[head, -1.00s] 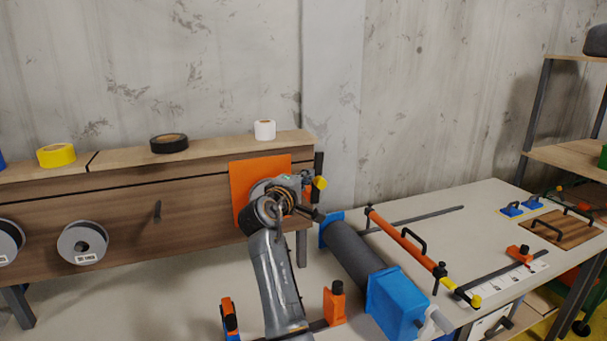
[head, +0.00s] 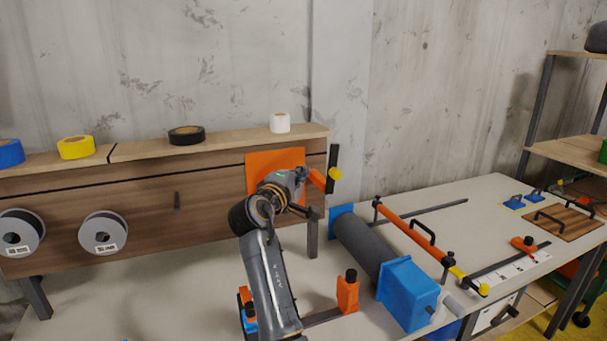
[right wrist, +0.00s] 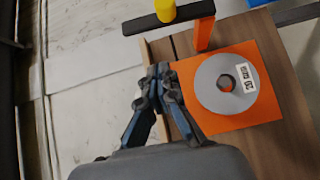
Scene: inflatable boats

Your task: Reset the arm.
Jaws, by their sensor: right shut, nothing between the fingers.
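My right arm (head: 268,285) rises from the bottom of the head view and bends at a dark joint in front of the cabinet. In the head view the panel (head: 272,160) is partly behind my arm. My left gripper is not in view.
An orange-and-yellow clamp (head: 333,165) is at the cabinet's end, close to my gripper. Tape rolls, including a white one (head: 280,122), stand on the ledge. A grey cylinder with blue ends (head: 362,245) and a long orange clamp (head: 405,228) lie on the right table.

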